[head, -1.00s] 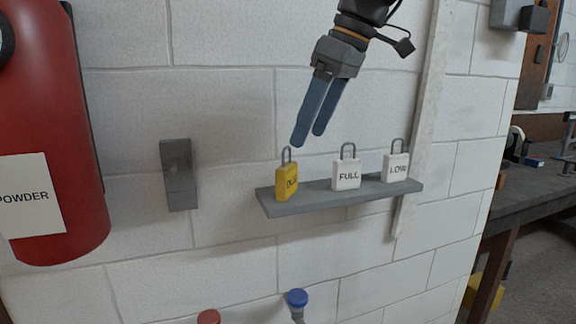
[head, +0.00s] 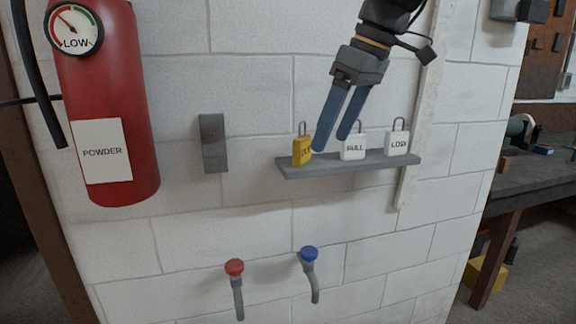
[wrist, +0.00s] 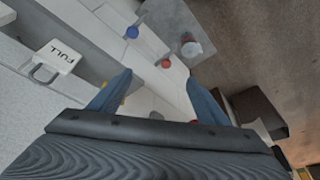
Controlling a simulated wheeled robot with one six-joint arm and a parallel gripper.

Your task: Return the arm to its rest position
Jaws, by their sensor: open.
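My gripper (head: 330,144) hangs at the upper middle of the head view, its two blue fingers apart and empty. Its fingertips overlap the space between the yellow padlock (head: 301,152) and the white FULL padlock (head: 352,151); I cannot tell the gap in depth. The white LOW padlock (head: 397,145) stands to the right. All three stand on a grey wall shelf (head: 350,168). In the wrist view the fingers (wrist: 160,78) are spread, and the FULL padlock (wrist: 60,58) shows at the left. A bit of yellow shows behind the left finger.
A red extinguisher (head: 105,110) with a gauge (head: 75,30) reading LOW hangs at left. A grey wall plate (head: 212,143) is beside it. Red (head: 234,267) and blue (head: 309,254) capped pipes stick out below. A dark workbench (head: 530,180) stands at right.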

